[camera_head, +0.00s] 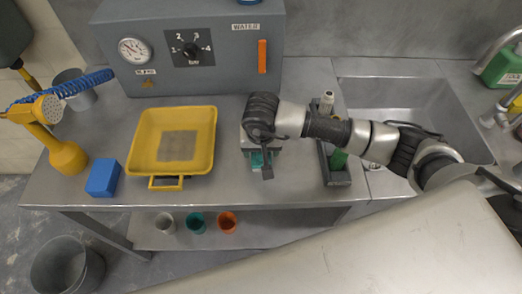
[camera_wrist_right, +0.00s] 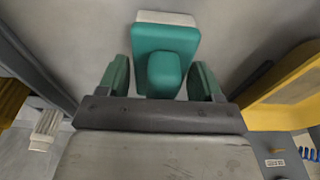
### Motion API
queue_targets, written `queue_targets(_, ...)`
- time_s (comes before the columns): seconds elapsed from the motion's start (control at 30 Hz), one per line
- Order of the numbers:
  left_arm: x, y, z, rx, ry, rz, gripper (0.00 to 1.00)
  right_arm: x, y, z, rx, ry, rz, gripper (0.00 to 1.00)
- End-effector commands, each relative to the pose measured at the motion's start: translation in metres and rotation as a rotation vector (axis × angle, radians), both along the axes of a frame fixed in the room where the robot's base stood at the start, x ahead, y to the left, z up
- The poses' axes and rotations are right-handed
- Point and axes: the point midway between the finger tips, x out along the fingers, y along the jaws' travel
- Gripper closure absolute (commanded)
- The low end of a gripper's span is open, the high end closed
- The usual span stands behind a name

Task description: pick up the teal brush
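The teal brush (camera_wrist_right: 165,45) lies on the grey bench in the right wrist view, with a pale edge at its far end and a raised, rounded teal grip towards me. My right gripper (camera_wrist_right: 160,78) is open, with one finger on each side of that grip and a visible gap on both sides. In the head view the brush (camera_head: 257,160) shows only in part beneath my right gripper (camera_head: 264,166); the wrist hides the rest. My left gripper is in neither view.
A yellow tray (camera_head: 146,133) and blue block (camera_head: 103,178) are left of the brush. A dark narrow holder (camera_head: 337,178) with several items stands to the right, before the sink (camera_head: 445,125). A grey control box (camera_head: 225,75) stands behind. Cups are on the lower shelf.

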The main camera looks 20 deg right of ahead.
Motion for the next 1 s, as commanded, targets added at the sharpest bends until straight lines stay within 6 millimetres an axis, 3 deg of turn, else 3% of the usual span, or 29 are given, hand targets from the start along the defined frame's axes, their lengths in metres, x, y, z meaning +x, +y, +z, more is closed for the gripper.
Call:
queue_targets(0.03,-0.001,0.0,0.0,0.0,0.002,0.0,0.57,0.0,0.0,0.0,0.0,0.0,0.0,0.42)
queue_targets(0.27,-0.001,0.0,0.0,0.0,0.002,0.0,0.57,0.0,0.0,0.001,0.001,0.0,0.0,0.75)
queue_targets(0.57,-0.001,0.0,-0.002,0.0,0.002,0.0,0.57,0.001,0.0,0.005,0.001,-0.001,-0.001,0.75)
queue_targets(0.83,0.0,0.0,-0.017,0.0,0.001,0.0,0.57,0.002,0.0,0.042,0.001,-0.009,0.003,0.75)
queue_targets(1.0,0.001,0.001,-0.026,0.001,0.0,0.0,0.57,-0.027,-0.034,0.063,-0.003,-0.004,-0.001,0.75)
